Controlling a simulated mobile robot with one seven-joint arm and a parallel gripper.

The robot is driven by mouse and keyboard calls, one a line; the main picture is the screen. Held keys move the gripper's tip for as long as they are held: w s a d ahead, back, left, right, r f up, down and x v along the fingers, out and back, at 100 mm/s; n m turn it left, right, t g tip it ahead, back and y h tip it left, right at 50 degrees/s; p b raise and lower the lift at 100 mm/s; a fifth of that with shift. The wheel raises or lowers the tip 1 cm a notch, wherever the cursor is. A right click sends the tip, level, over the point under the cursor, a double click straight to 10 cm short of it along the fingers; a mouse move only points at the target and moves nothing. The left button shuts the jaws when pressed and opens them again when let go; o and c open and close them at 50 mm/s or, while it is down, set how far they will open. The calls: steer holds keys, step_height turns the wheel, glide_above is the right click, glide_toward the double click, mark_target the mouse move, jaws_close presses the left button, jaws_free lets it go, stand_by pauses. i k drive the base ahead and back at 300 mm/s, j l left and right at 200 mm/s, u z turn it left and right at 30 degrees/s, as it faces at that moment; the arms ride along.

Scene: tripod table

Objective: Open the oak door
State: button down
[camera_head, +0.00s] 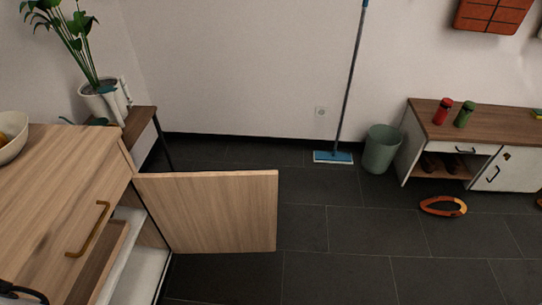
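The oak door (207,212) stands swung out from the low oak cabinet (60,185) at the left, roughly square to its front. Its left edge is at the cabinet's far end and its free edge points right over the floor. No handle shows on the door face in view. The cabinet interior (135,260) shows white surfaces beside the door. A brass handle (90,230) sits on the oak front nearer to me. My gripper is not clearly in view. A dark curved piece (18,290) shows at the bottom left edge, and I cannot tell what it is.
A potted plant (100,100) stands behind the cabinet and a bowl (12,140) sits on it. A mop (340,155), a bin (381,148) and a low bench (470,135) stand along the wall.

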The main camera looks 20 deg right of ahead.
mark_target(221, 212)
steer(key=i+l+u, duration=0.25)
steer(key=l, duration=0.35)
steer(key=i+l+u, duration=0.1)
steer(key=i+l, duration=0.2)
steer(key=i+l+u, duration=0.15)
steer(key=l, duration=0.35)
steer(key=l+u, duration=0.15)
steer(key=l, duration=0.35)
steer(key=l+u, duration=0.15)
steer(key=l, duration=0.35)
steer(key=k+l+u, duration=0.15)
steer(key=l, duration=0.35)
steer(key=k+l, duration=0.1)
steer(key=l, duration=0.25)
steer(key=k+l+u, duration=0.1)
steer(key=l, duration=0.25)
steer(key=k+l, duration=0.1)
steer(key=l, duration=0.2)
steer(key=u, duration=0.05)
